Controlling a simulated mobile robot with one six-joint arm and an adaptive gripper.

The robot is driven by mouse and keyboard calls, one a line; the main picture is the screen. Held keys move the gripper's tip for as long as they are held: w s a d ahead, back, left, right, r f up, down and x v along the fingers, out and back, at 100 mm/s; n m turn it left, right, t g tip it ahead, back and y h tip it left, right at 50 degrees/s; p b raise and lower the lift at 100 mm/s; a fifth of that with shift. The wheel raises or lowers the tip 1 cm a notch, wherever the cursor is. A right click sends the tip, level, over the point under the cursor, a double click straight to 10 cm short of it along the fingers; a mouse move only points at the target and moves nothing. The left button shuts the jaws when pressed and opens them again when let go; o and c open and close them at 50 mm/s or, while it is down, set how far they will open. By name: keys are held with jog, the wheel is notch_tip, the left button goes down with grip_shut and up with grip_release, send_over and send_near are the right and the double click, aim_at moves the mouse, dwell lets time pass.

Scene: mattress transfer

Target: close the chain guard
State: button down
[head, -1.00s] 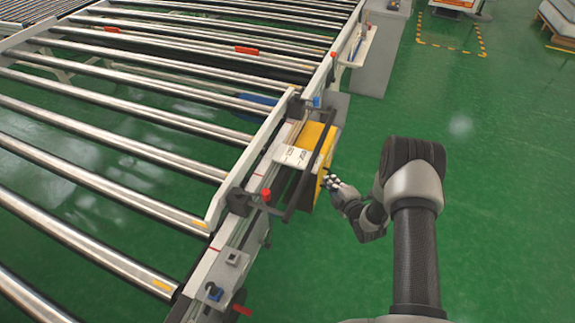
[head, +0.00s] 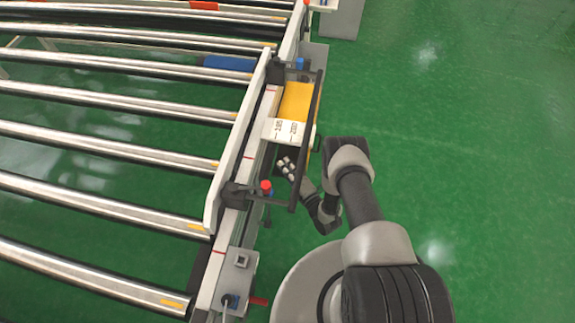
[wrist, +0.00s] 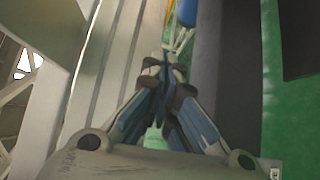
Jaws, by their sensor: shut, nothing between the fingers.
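The yellow panel (head: 296,101) with a white printed label (head: 284,131) sits at the conveyor's side rail and looks like the chain guard. A dark bar (head: 308,150) runs along its outer side. From the head view I cannot tell how far the guard stands open. My gripper (head: 287,166) is just below the label, between the rail and the dark bar in the picture. Whether it touches the guard is unclear. In the wrist view my gripper (wrist: 166,70) has its fingers together and empty, beside a long pale rail (wrist: 115,60).
The roller conveyor (head: 110,137) fills the left side. A red knob (head: 266,186) stands on the rail near my gripper, and a small grey control box (head: 240,265) sits lower on the rail. The green floor (head: 470,140) on the right is clear.

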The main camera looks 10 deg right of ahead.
jog(key=w+a+b, duration=0.1)
jog(key=w+b, duration=0.2)
jog(key=w, duration=0.6)
jog(key=shift+a, duration=0.2)
jog(key=shift+w+a, duration=0.1)
jog(key=shift+w, duration=0.05)
